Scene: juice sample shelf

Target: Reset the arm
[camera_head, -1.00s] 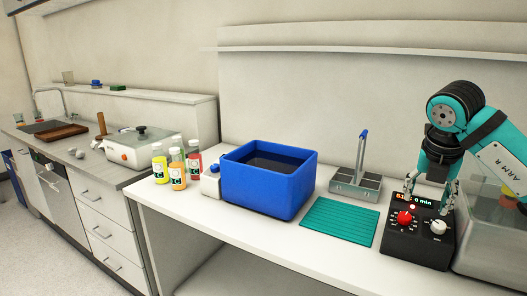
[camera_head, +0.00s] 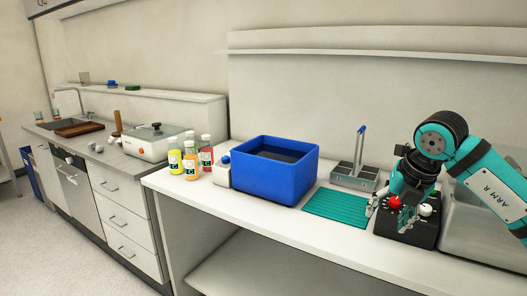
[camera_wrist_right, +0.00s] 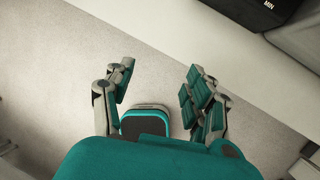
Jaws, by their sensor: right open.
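My right arm (camera_head: 475,170) is teal and white and comes in from the right in the head view. Its gripper (camera_head: 387,217) hangs tilted at the front left of the black control box (camera_head: 400,238), hiding part of that box. In the right wrist view the right gripper (camera_wrist_right: 158,90) is open, its padded fingers wide apart. Nothing is between them but the pale floor far below. My left gripper is not in view.
A teal ribbed mat (camera_head: 335,207) lies left of the gripper. Behind it stands a grey metal holder (camera_head: 354,181). A blue bin (camera_head: 272,184) and several juice bottles (camera_head: 191,165) stand further left. The white table's front edge (camera_head: 290,250) is clear.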

